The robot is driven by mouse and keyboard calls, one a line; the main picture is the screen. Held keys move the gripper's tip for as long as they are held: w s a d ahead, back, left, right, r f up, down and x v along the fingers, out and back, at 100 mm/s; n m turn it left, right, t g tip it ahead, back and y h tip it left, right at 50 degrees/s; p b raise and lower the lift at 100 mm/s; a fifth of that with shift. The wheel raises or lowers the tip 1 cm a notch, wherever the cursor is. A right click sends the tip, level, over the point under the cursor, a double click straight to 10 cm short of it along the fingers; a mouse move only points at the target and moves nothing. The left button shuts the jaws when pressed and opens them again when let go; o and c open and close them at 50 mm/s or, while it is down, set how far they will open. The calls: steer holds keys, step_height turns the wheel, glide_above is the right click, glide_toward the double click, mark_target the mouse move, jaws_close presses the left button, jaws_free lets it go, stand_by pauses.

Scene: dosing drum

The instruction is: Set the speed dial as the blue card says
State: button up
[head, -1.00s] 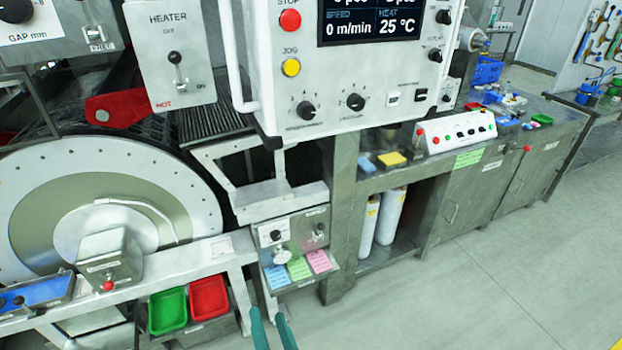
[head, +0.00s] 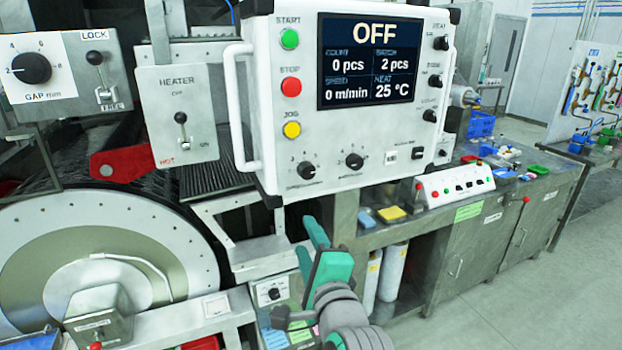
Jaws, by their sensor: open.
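The white control panel (head: 250,120) carries two black dials along its lower front, a left dial (head: 307,171) and a right dial (head: 354,161). Their small labels are too blurred to tell which is the speed dial. The screen (head: 366,62) reads OFF, with speed 0 m/min. The blue card (head: 275,339) shows at the bottom edge, under a small metal box, with its writing unreadable. My gripper (head: 310,240) has green fingers, is open and empty, and appears below the panel, under the two dials and apart from them.
Green start, red stop and yellow jog (head: 292,130) buttons line the panel's left side. A white handle (head: 240,110) juts out there. The heater lever (head: 181,120) and gap dial (head: 31,68) are farther left. A bench (head: 470,205) with a button box stands right.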

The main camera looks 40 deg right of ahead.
mark_target(309, 173)
steer(key=s+d+r+m, duration=0.2)
steer(key=s+r+m, duration=0.15)
steer(key=r, duration=0.65)
steer(key=shift+t, duration=0.4)
steer(key=x, duration=1)
steer(key=shift+w, duration=0.3)
steer(key=c, duration=1)
